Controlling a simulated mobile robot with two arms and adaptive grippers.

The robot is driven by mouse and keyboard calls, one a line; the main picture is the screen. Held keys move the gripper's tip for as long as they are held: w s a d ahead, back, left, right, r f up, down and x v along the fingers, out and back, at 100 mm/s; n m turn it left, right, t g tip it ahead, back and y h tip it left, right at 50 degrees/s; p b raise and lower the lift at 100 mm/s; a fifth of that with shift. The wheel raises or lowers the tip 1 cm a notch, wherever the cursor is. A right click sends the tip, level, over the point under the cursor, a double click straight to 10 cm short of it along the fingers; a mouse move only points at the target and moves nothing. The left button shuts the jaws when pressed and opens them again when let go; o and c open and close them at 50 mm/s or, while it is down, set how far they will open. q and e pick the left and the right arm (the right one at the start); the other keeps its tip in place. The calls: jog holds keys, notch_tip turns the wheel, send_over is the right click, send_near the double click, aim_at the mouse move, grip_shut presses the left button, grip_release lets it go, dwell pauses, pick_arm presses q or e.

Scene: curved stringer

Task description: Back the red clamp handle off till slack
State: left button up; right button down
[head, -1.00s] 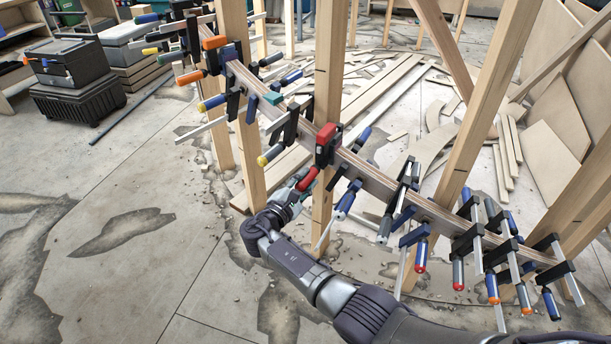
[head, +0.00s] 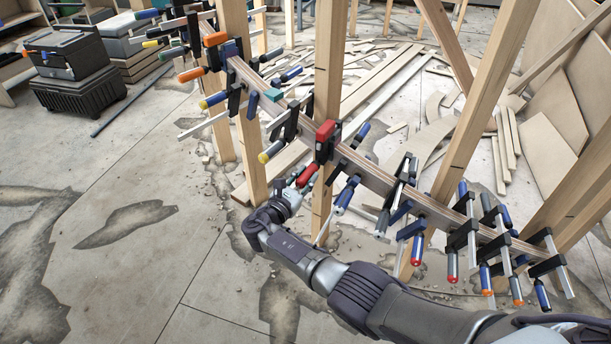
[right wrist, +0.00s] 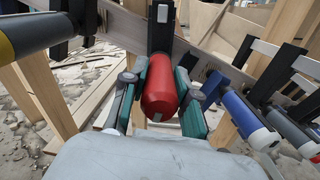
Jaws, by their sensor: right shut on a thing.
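The red clamp handle (head: 307,175) hangs below the red-topped clamp (head: 326,132) on the curved laminated stringer (head: 370,176). My right gripper (head: 297,184) reaches up to the handle from below. In the right wrist view the red handle (right wrist: 160,88) is upright between the two green-padded fingers of my right gripper (right wrist: 160,98), which are shut on it. The handle's upper end runs into a black clamp part. My left gripper is not in view.
Several blue, orange and yellow-ended clamps line the stringer on both sides, close to the hand; a blue handle (right wrist: 250,118) shows at right in the wrist view. Wooden posts (head: 328,90) stand behind. Black cases (head: 75,75) stand at far left. The left floor is mostly clear.

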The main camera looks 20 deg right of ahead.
dwell(0.4)
jog(key=c, duration=0.9)
grip_release()
jog(key=shift+o, duration=0.2)
jog(key=shift+a, duration=0.1)
jog(key=v, duration=0.7)
jog(key=shift+s+a, duration=0.1)
jog(key=shift+s, duration=0.05)
